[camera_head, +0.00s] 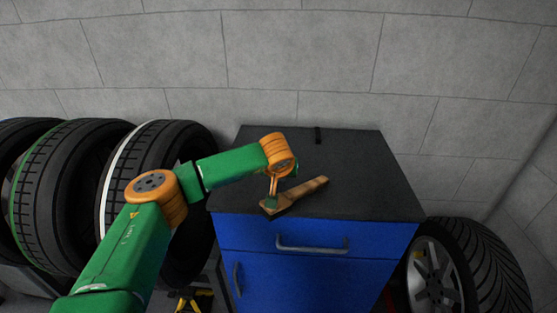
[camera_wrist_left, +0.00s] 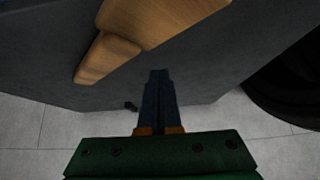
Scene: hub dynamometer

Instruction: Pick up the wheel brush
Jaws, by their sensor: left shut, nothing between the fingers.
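The wheel brush (camera_head: 305,192) is a wooden brush lying on the dark top of the blue cabinet, near its front edge. Its handle points to the right and back. My left gripper (camera_head: 272,196) reaches down at the brush's left end and partly covers it. In the left wrist view the brush's wood (camera_wrist_left: 150,30) is large at the top, running off the frame. There my left gripper's fingers (camera_wrist_left: 158,75) are together and empty, to the lower right of the wood and apart from it in the picture. My right gripper is not in view.
The blue cabinet (camera_head: 262,238) has a drawer with a metal handle. A small black item (camera_head: 318,135) lies at the back of its top. Several tyres (camera_head: 70,180) stand at the left, and a wheel (camera_head: 470,265) is at the right. The right part of the top is clear.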

